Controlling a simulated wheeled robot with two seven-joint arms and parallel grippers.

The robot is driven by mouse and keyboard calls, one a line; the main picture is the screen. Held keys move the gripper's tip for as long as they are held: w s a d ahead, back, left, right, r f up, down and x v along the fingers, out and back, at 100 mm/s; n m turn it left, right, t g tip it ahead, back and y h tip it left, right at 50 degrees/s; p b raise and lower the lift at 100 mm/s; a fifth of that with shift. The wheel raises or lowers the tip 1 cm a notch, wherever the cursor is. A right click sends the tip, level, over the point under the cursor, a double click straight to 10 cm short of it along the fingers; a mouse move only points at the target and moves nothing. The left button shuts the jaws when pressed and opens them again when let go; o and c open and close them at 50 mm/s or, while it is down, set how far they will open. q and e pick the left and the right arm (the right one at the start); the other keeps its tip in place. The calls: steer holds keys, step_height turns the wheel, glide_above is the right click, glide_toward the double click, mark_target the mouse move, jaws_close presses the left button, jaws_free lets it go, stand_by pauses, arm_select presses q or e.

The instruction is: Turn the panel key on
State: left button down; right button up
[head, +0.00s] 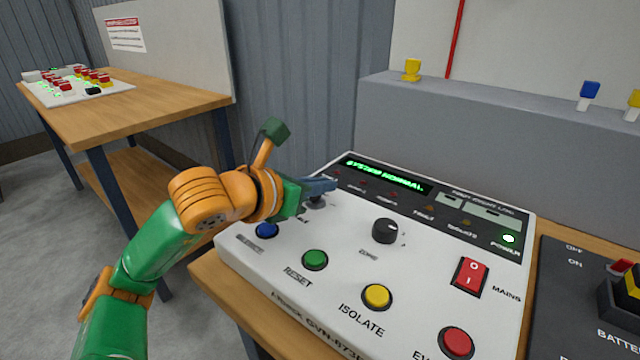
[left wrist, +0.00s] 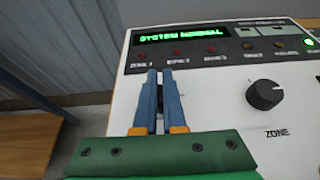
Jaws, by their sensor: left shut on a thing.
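The white control panel (head: 270,254) lies on a wooden bench, its green display (head: 385,174) reading SYSTEM NORMAL. My left gripper (head: 326,186) reaches over the panel's upper left and is shut on the panel key, on a dark key switch (head: 316,201) just below the display strip. In the left wrist view the blue fingers (left wrist: 159,82) are close together with a thin dark thing between them. They hide most of the key, so its turn angle cannot be told. My right gripper is not in view.
On the panel are a black zone knob (head: 385,231), blue (head: 266,230), green (head: 315,260), yellow (head: 376,296) and red (head: 456,342) buttons, and a red mains rocker (head: 470,275). The power lamp (head: 509,238) is lit. A dark battery box (head: 575,300) stands at right.

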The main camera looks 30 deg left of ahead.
arm_select(q)
steer(key=shift+f+m+h+b, duration=0.15)
steer(key=shift+m+h+b, duration=0.45)
steer(key=shift+h+b, duration=0.1)
steer(key=shift+m+h+b, duration=0.45)
steer(key=shift+m+h, duration=0.25)
steer(key=shift+h, duration=0.1)
steer(key=shift+d+m+g+h, duration=0.1)
steer(key=shift+m+g+h, duration=0.3)
steer(key=shift+h, duration=0.2)
steer(key=shift+r+m+g+h, duration=0.3)
steer(key=shift+m+g+h, duration=0.2)
steer(key=shift+m+h, duration=0.4)
steer(key=shift+s+d+r+m+g+h+p, duration=0.1)
steer(key=shift+m+g+h+p, duration=0.25)
steer(key=shift+m+p, duration=0.2)
steer(key=m+g+h+p, duration=0.3)
steer(key=m+p, duration=0.1)
steer(key=p, duration=0.1)
steer(key=shift+s+d+r+g+h+p, duration=0.1)
steer(key=shift+s+d+g+h+p, duration=0.1)
steer(key=shift+g+h+p, duration=0.15)
steer(key=shift+f+m+g+h+p, duration=0.2)
steer(key=shift+m+g+h+p, duration=0.1)
steer(key=shift+m+g+p, duration=0.35)
steer(key=shift+f, duration=0.2)
